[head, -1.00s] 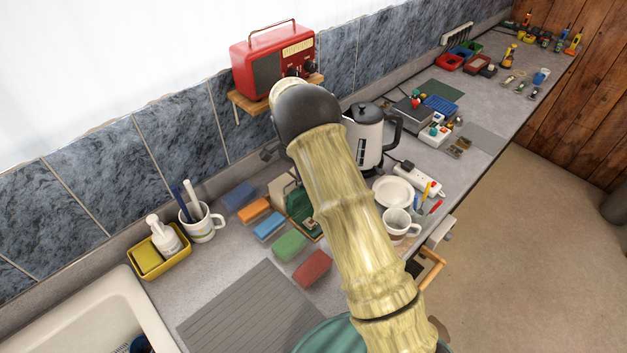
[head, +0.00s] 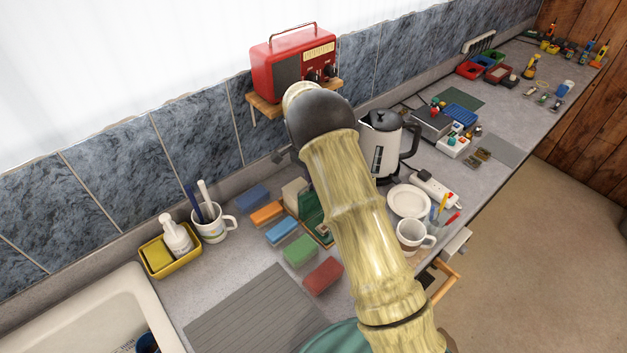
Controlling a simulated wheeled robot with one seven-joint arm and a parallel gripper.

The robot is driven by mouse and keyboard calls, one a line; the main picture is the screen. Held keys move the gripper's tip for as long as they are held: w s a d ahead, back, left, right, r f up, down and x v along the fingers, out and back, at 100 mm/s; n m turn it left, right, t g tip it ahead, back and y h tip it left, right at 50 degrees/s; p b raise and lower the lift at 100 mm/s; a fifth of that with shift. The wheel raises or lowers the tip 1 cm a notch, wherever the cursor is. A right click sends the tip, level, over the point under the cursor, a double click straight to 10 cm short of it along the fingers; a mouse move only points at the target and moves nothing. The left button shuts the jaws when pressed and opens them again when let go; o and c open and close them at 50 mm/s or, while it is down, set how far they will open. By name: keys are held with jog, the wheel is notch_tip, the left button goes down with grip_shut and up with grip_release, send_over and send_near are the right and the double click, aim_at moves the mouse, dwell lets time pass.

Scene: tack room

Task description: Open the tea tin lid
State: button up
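A green object with a gold-coloured edge (head: 312,213), which looks like the tea tin, stands on the counter behind the coloured blocks. My arm covers its right side, so I cannot tell whether its lid is open or shut. A cream-coloured piece (head: 292,194) shows right beside it, partly covered. My own pale yellow arm with a dark joint crosses the middle of the head view. My gripper is hidden behind the arm, so its place against the tin does not show.
Several coloured blocks, among them a red one (head: 323,276), lie left of my arm. A kettle (head: 383,145), plate (head: 408,201) and mug (head: 411,236) stand to its right. A red radio (head: 292,66) sits on a wall shelf. A ribbed mat (head: 250,312) lies in front.

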jog(key=shift+f, duration=0.1)
jog(key=shift+r, duration=0.2)
notch_tip(320, 180, up, 10)
jog(key=b, duration=0.3)
jog(key=shift+f, duration=0.1)
jog(key=s+d+f+n+t+y, duration=0.1)
jog(key=s+d+n, duration=0.4)
jog(key=s, duration=0.7)
jog(key=s+d+n+t+b, duration=0.1)
jog(key=s+d+n+t, duration=0.3)
jog(key=s, duration=0.9)
jog(key=shift+d+f+n+y, duration=0.4)
jog(key=shift+d+n, duration=0.25)
jog(key=shift+n, duration=0.25)
jog(key=shift+s, duration=0.1)
